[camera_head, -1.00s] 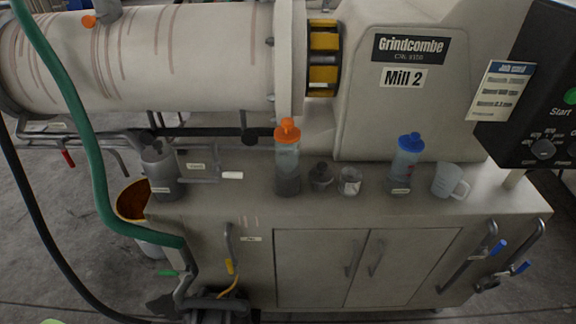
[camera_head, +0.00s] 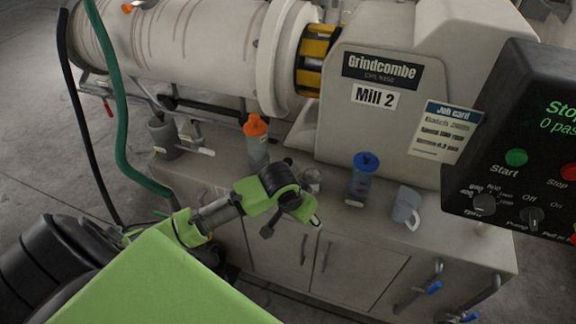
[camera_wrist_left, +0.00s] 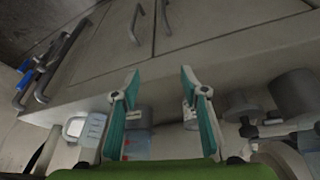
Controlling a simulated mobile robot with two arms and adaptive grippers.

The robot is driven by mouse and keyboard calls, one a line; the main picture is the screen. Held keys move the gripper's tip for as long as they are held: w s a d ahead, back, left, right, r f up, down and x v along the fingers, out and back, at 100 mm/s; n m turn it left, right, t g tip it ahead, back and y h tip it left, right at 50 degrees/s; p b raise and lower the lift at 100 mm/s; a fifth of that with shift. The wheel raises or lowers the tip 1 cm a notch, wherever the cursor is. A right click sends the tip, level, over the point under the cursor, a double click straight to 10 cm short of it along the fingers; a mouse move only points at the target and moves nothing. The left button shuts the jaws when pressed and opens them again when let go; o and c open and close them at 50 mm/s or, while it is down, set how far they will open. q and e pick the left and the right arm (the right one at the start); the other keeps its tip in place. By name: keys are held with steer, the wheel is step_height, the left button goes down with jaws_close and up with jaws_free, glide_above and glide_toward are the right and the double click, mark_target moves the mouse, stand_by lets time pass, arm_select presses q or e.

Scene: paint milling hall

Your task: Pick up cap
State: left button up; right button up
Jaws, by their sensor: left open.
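Two caps show in the head view: an orange cap (camera_head: 255,120) on a bottle (camera_head: 258,150), and a blue cap (camera_head: 366,161) on another bottle (camera_head: 361,188), both upright on the bench. My left gripper (camera_head: 292,226) is open and empty at the bench's front edge, in front of and between the two bottles. In the left wrist view its teal-padded fingers (camera_wrist_left: 160,76) stand apart, with the cabinet front past their tips. A bluish bottle (camera_wrist_left: 137,143) shows partly between the finger bases. My left arm hides part of the bench top. My right gripper is out of view.
A small jar (camera_head: 311,176) stands close behind my gripper. A jug (camera_head: 407,204) stands right of the blue-capped bottle, and a grey pot (camera_head: 164,137) at the bench's left. The mill body (camera_head: 400,90) and control panel (camera_head: 520,150) bound the back and right.

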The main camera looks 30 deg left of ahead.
arm_select(q)
steer(key=w+a+r+n+y, duration=0.1)
steer(key=w+a+r+n, duration=0.1)
steer(key=w+a+r, duration=0.45)
steer(key=n+p, duration=0.1)
steer(key=n, duration=0.1)
glide_toward(288, 160)
steer(key=shift+y, duration=0.4)
steer(key=x, duration=0.2)
steer(key=p+x, duration=0.1)
steer(key=x, duration=0.1)
steer(key=shift+d+f, duration=0.2)
steer(key=shift+f, duration=0.25)
steer(key=shift+w+f+p, duration=0.2)
steer(key=shift+f+p, duration=0.25)
steer(key=shift+p, duration=0.05)
steer(key=p+x, duration=0.1)
steer(key=x, duration=0.2)
steer(key=shift+w+f, duration=0.1)
steer(key=shift+f, duration=0.05)
steer(key=shift+w+f, duration=0.15)
steer(key=shift+f, duration=0.35)
jaws_close()
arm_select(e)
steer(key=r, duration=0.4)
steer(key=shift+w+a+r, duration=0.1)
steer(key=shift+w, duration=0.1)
